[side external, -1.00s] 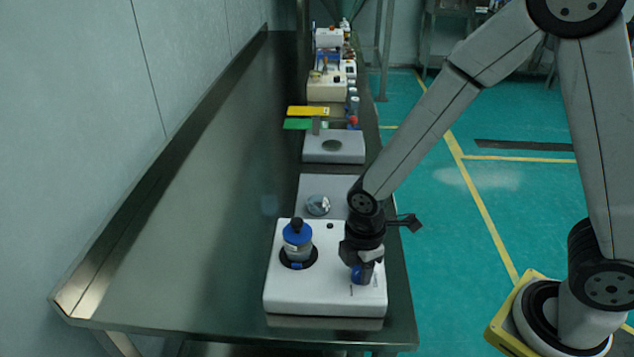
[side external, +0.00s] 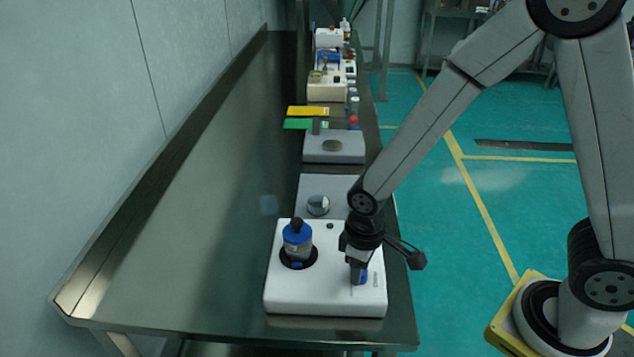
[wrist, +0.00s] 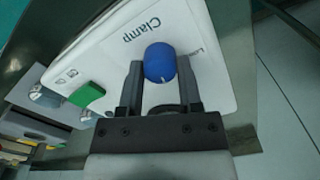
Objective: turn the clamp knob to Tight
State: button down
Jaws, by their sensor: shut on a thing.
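The clamp knob (wrist: 160,62) is round and blue with a white mark, on the white top of the vibrating sieve (wrist: 215,75). The word "Clamp" is printed beside it; a second label is partly covered by the knob. My gripper (wrist: 160,80) points down at the knob, with one finger on each side, shut on it. In the side view my gripper (side external: 360,272) is over the front right of the sieve base (side external: 315,300), with a bit of the blue knob (side external: 364,276) showing. A clear container with a blue lid (side external: 297,240) stands upright on the sieve's left side.
Behind the sieve is a grey unit with a round metal part (side external: 318,205), then a grey scale-like device (side external: 333,148) and more equipment. The bench's left half (side external: 190,230) is clear.

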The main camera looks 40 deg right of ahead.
jog(key=m, duration=0.5)
jog(key=shift+m, duration=2.6)
jog(key=shift+c, duration=1.4)
grip_release()
jog(key=shift+r, duration=0.15)
jog(key=shift+r, duration=3.8)
